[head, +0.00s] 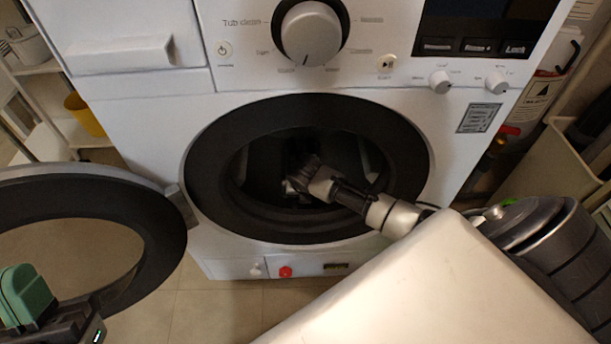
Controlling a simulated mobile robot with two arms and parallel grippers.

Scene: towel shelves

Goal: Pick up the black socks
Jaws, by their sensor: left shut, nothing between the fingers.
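I cannot make out the black socks; the inside of the washing machine drum is dark, and any dark cloth there does not stand out. My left gripper (27,292) is at the bottom left, with green finger parts, shut and empty, in front of the open washer door. My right arm comes in from the right and reaches through the round opening. My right gripper (302,182) is inside the drum, in shadow; its fingers and anything between them are unclear.
The white washing machine (145,115) stands ahead. Its round door (150,215) is swung open to the left. A shelf with a yellow container (84,114) is at the left. A beige bin (545,155) and a fire extinguisher (541,95) are at the right. Tiled floor shows below.

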